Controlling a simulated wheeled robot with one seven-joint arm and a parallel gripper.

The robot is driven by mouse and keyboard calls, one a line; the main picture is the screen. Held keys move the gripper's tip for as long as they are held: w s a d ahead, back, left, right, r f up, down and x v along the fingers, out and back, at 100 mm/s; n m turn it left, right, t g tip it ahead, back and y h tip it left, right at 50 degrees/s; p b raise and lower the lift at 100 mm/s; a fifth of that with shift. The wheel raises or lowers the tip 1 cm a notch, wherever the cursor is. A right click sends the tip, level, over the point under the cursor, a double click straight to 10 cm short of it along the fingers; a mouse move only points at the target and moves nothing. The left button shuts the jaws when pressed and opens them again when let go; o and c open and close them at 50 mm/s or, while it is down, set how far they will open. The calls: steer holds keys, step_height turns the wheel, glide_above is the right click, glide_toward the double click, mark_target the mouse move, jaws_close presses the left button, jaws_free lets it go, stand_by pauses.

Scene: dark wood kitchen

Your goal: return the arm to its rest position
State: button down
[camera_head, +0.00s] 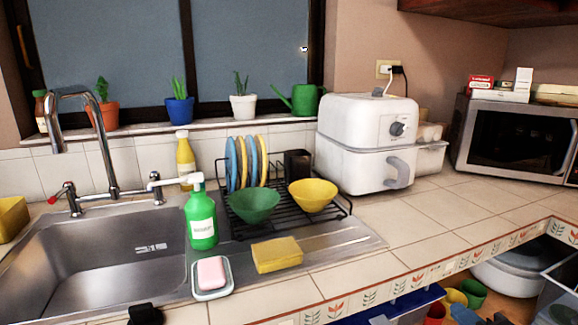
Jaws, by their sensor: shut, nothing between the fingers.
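My gripper (145,314) shows only as a small black part at the bottom edge, left of centre, in front of the sink's front rim. It is shut and holds nothing that I can see. The rest of my arm is out of view below. The gripper is apart from the soap dish and the green bottle to its right.
The steel sink (100,255) lies behind my gripper, with a faucet (75,150) at its back. A green soap bottle (202,220), pink soap (211,272), a yellow sponge (277,254) and a dish rack (240,215) stand to the right. A white air fryer (350,160) stands farther right.

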steer(key=s+a+f+n+g+h, duration=0.1)
steer(key=s+a+f+n+h, duration=0.2)
steer(key=s, duration=0.9)
steer(key=s+a+f+n, duration=0.2)
steer(key=s+a+f, duration=0.2)
steer(key=s, duration=0.8)
steer(key=s+a+r+n, duration=0.2)
steer(key=s+r+n, duration=0.2)
steer(key=s, duration=0.5)
steer(key=s+a+r+n, duration=0.3)
steer(key=s+r+n, duration=0.1)
steer(key=s+r, duration=0.5)
steer(key=shift+s+y+p, duration=0.3)
steer(key=shift+s+p, duration=0.1)
steer(key=shift+s, duration=0.05)
